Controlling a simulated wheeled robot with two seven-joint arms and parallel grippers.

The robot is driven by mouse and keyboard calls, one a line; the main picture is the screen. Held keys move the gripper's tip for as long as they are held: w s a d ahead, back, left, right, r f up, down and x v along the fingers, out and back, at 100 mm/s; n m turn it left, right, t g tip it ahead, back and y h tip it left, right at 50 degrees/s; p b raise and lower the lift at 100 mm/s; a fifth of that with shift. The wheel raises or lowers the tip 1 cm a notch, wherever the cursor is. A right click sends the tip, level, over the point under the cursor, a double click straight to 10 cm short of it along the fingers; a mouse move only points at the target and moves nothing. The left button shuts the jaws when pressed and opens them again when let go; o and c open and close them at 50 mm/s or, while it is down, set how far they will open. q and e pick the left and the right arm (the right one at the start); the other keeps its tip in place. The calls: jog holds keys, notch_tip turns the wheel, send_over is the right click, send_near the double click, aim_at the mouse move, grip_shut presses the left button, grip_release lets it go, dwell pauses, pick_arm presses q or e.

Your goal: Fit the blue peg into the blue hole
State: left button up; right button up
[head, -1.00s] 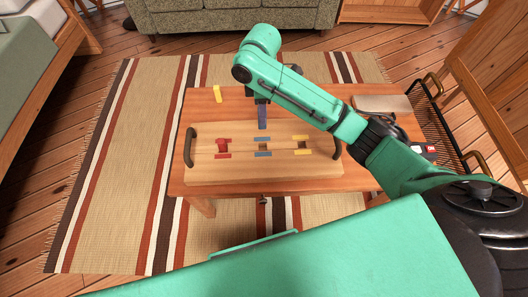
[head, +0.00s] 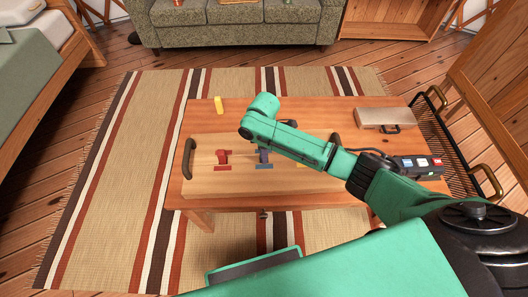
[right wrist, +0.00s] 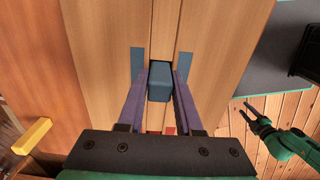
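The blue peg (right wrist: 159,82) stands at the blue-marked hole in the wooden board (head: 205,184). Blue strips (right wrist: 137,60) lie on both sides of it. My right gripper (right wrist: 161,75) has a finger on each side of the peg, close against it. In the head view the peg (head: 263,155) is partly hidden by my right arm; how deep it sits is hard to tell. A red peg (head: 222,157) stands at the red marks. A yellow peg (head: 219,105) lies on the table behind the board. My left gripper (right wrist: 258,115) shows in the right wrist view, empty with fingers apart.
The board has dark handles (head: 187,158) at its ends. A closed case (head: 384,117) and a device with coloured buttons (head: 418,165) are on the table's right. A black rack (head: 450,145) stands beyond. The table's left rear is mostly clear.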

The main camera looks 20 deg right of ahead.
jog(key=shift+o, duration=1.2)
notch_tip(320, 180, up, 12)
jog(key=p, duration=0.2)
jog(key=shift+r, duration=0.15)
